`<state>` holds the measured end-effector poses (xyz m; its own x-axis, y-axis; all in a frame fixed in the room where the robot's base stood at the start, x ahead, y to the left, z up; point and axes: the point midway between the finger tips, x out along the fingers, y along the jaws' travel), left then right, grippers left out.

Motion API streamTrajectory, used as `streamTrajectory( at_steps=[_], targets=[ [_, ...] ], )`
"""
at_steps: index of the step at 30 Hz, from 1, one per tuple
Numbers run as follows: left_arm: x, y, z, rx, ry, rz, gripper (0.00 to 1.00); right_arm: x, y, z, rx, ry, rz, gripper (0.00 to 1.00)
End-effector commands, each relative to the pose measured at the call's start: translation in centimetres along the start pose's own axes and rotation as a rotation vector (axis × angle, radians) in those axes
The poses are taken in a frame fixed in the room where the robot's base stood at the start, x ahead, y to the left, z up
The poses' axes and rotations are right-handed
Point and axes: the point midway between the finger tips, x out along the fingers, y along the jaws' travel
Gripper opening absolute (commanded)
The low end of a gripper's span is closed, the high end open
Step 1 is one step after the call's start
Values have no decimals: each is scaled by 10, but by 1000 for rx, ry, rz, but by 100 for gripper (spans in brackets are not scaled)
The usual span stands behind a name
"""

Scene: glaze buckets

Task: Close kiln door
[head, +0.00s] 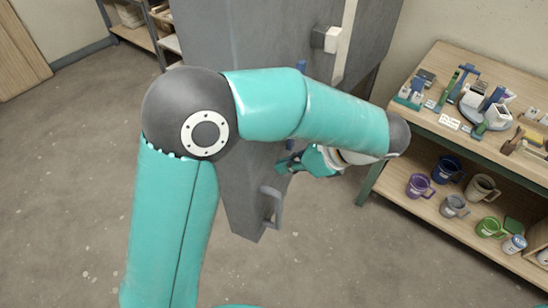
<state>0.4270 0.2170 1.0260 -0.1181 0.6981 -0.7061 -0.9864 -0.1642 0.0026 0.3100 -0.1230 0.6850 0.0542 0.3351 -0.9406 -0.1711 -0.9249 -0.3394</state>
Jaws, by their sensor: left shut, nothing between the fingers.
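The kiln is a tall grey block at the upper middle, and its grey door (235,185) shows left of my forearm. A grey bar handle (273,206) is on the door's lower part. A pale strip runs down the kiln's side at the upper right. My left arm crosses in front and hides much of the door and kiln. My left gripper (284,166) is shut and empty, just above the handle and close to the door. I cannot tell whether it touches the door. My right gripper does not show.
A wooden workbench (440,127) with tools stands at the right. Its lower shelf (425,205) holds several buckets, including a purple one (419,186) and a green one (490,227). Shelving (140,36) stands at the back left. The concrete floor at left is clear.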

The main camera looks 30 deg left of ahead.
Motion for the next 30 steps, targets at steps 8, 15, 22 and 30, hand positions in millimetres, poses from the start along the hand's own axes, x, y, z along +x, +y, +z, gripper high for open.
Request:
streamTrajectory(
  at_steps=[8,15,22,30],
  targets=[
    [18,0,22,-1,1,-1,0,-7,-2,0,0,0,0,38],
    [20,0,23,0,2,-2,0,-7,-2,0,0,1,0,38],
    [21,0,23,1,2,-3,0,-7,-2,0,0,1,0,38],
    [33,-1,36,33,1,-37,0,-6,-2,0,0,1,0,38]
  ],
)
